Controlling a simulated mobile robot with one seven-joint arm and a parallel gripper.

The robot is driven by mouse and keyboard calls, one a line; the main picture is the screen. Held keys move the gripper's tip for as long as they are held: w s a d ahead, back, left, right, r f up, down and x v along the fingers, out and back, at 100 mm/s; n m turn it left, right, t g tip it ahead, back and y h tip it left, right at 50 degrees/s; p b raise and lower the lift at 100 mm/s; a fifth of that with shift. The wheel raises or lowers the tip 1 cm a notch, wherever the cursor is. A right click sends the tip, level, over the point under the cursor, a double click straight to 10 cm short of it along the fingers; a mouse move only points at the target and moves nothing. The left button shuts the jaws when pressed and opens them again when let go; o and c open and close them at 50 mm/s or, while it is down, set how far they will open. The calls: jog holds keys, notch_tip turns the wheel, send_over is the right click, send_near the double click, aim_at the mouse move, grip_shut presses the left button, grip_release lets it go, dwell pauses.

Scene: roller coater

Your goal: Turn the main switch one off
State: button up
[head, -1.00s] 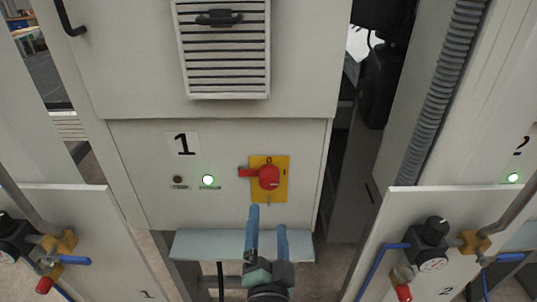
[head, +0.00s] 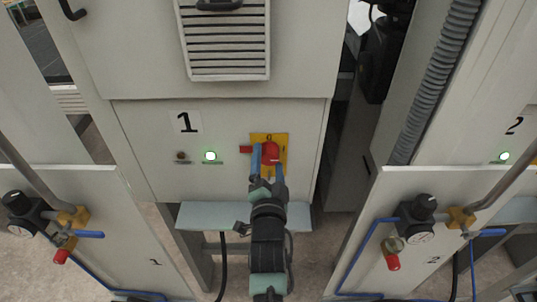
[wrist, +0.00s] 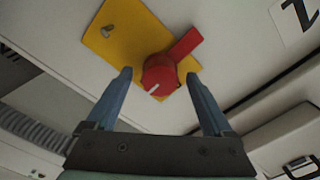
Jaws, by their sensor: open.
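The main switch one is a red rotary knob (head: 271,150) on a yellow plate (head: 283,141), on the grey panel marked 1. Its handle points left in the head view. In the wrist view the red knob (wrist: 160,74) and its handle show between my fingertips, with the yellow plate (wrist: 122,35) behind. My gripper (head: 267,160) is open and empty in front of the switch, one finger to each side of the knob. The left finger hides part of it in the head view. I cannot tell whether the fingers touch it.
A green lamp (head: 211,155) is lit left of the switch, beside a dark lamp (head: 181,156). A pale ledge (head: 205,216) juts out below the panel. White boards with valves and gauges stand at left (head: 85,215) and right (head: 375,215).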

jog(key=shift+w, duration=0.8)
grip_shut()
